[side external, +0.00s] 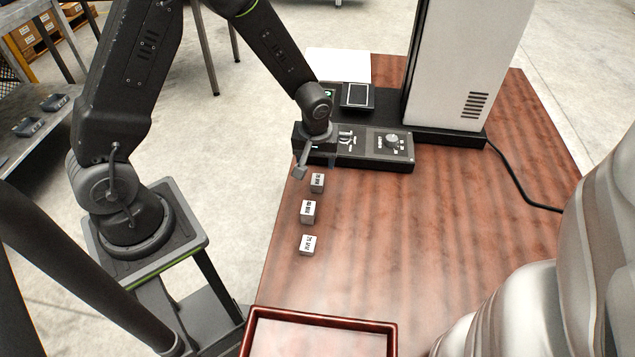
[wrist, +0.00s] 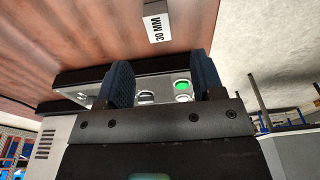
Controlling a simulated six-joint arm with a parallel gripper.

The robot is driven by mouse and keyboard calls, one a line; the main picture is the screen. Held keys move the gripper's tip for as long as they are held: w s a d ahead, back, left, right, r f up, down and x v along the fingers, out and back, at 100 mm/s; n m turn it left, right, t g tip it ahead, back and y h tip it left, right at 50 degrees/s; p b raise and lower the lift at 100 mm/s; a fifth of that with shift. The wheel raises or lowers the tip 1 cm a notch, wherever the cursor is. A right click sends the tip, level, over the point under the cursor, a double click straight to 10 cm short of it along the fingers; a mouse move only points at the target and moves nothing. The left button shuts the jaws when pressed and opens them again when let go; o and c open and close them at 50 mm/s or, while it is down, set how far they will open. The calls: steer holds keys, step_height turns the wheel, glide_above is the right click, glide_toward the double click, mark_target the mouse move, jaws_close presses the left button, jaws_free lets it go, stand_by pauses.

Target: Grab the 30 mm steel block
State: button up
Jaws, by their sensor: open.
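The 30 mm steel block (wrist: 158,22) is a small silvery block with "30 MM" in black, at the top of the wrist view. In the side view, the labels are too small to read surely, but the block nearest the machine (side external: 317,183) appears to be it. It stands on the wooden table, apart from my gripper. My gripper (side external: 301,170) hangs by the table's left edge, at the machine's front corner. In the wrist view, its two dark blue ridged fingers (wrist: 164,72) are apart with nothing between them.
Two similar blocks, a middle one (side external: 308,212) and a front one (side external: 307,245), stand in line toward a red-rimmed tray (side external: 323,320). The machine's control panel (side external: 375,146) and tall white housing (side external: 468,60) stand behind.

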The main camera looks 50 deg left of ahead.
mark_target(318, 179)
steer(key=f, duration=0.8)
steer(key=shift+w+a, duration=0.2)
steer(key=shift+w, duration=0.15)
steer(key=shift+c, duration=0.3)
steer(key=c, duration=1.1)
steer(key=shift+r, duration=0.1)
